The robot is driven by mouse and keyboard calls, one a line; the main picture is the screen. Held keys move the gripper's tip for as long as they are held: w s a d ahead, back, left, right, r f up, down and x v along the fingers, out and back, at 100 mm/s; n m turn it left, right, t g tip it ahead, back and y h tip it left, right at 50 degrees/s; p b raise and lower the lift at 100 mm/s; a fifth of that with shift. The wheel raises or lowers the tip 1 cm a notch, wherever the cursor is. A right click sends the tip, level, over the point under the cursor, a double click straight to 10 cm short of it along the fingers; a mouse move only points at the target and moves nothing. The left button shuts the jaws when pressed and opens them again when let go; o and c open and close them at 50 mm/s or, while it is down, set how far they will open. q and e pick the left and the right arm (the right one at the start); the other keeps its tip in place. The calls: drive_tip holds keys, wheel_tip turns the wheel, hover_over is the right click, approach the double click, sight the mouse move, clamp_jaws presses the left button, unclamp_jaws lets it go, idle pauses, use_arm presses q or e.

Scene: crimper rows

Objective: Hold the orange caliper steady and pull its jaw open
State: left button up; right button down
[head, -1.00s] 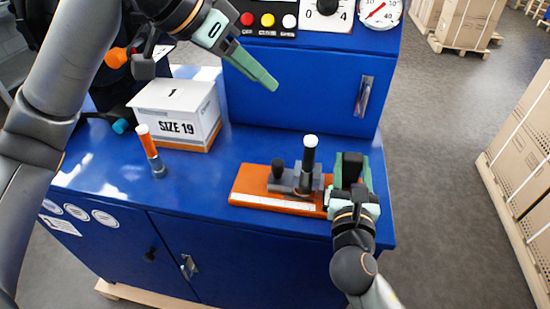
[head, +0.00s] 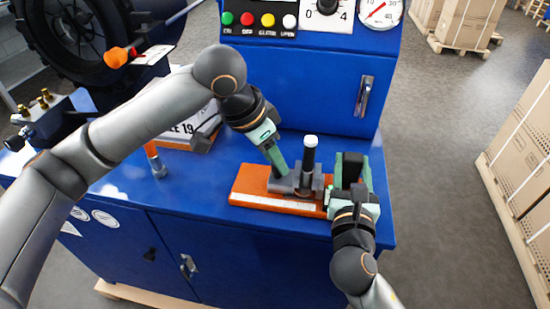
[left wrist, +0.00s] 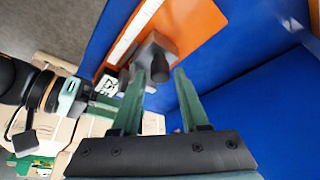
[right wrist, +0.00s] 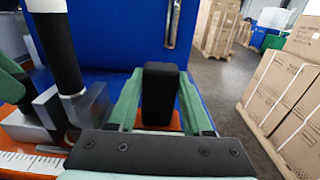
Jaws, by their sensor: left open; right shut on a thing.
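The orange caliper (head: 250,180) lies on the blue bench top, with a white scale along its front edge. A grey jaw (head: 283,186) sits on it beside a tall black post with a white top (head: 310,155). My right gripper (head: 351,172) is shut on the black upright block (right wrist: 158,95) at the caliper's right end. My left gripper (head: 279,172) is open and low over the grey jaw. In the left wrist view, the short black knob (left wrist: 160,68) on the jaw shows between the open fingertips. The head view hides this knob behind the left gripper.
An orange-topped upright piece (head: 154,160) stands on the bench left of the caliper. A blue control cabinet (head: 300,85) rises behind. The bench's right edge is close to my right gripper.

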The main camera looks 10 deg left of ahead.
use_arm(q)
drive_tip(key=shift+w+d+f, duration=0.15)
drive_tip(key=shift+f, duration=0.35)
clamp_jaws()
drive_tip(key=shift+r, duration=0.1)
idle(1.1)
